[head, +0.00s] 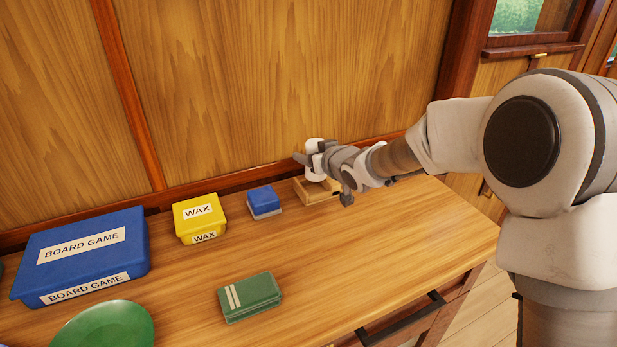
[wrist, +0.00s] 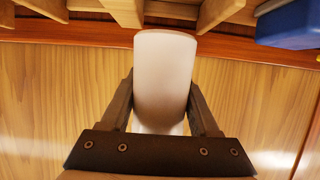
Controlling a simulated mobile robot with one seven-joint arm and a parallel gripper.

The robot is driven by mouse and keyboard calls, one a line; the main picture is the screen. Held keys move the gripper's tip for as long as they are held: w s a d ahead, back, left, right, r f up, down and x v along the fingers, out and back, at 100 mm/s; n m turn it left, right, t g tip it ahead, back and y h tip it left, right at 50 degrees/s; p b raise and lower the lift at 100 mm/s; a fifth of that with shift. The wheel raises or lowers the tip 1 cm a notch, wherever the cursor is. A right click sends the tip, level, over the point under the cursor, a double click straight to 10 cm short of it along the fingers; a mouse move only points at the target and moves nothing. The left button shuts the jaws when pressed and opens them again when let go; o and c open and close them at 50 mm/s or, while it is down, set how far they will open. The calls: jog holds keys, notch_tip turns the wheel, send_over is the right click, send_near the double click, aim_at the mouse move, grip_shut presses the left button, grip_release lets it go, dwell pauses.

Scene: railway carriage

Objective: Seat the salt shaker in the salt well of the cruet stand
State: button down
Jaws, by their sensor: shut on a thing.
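The white salt shaker (head: 314,145) is upright in my gripper (head: 322,162), at the back of the table. In the wrist view my gripper (wrist: 164,98) has one finger on each side of the shaker (wrist: 165,72), shut on it. The wooden cruet stand (head: 317,194) is directly below the shaker in the head view. In the wrist view the stand's wooden parts (wrist: 212,14) show at the top, just beyond the shaker's end. My fingers and wrist hide part of the shaker and stand. I cannot tell whether the shaker's base touches the stand or has entered a well.
A blue and grey box (head: 264,202) stands left of the stand, then a yellow WAX box (head: 200,217) and a large blue board game box (head: 82,255). A green box (head: 249,297) and a green plate (head: 103,327) are nearer the front. The panelled wall is close behind.

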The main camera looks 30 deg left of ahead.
jog(key=shift+s+a+f, duration=0.25)
jog(key=shift+a, duration=0.05)
notch_tip(320, 180, down, 4)
jog(key=shift+b, duration=0.75)
jog(key=shift+r, duration=0.1)
jog(key=c, duration=0.6)
grip_release()
jog(key=shift+f, duration=0.2)
jog(key=o, duration=0.5)
jog(key=shift+r, duration=0.2)
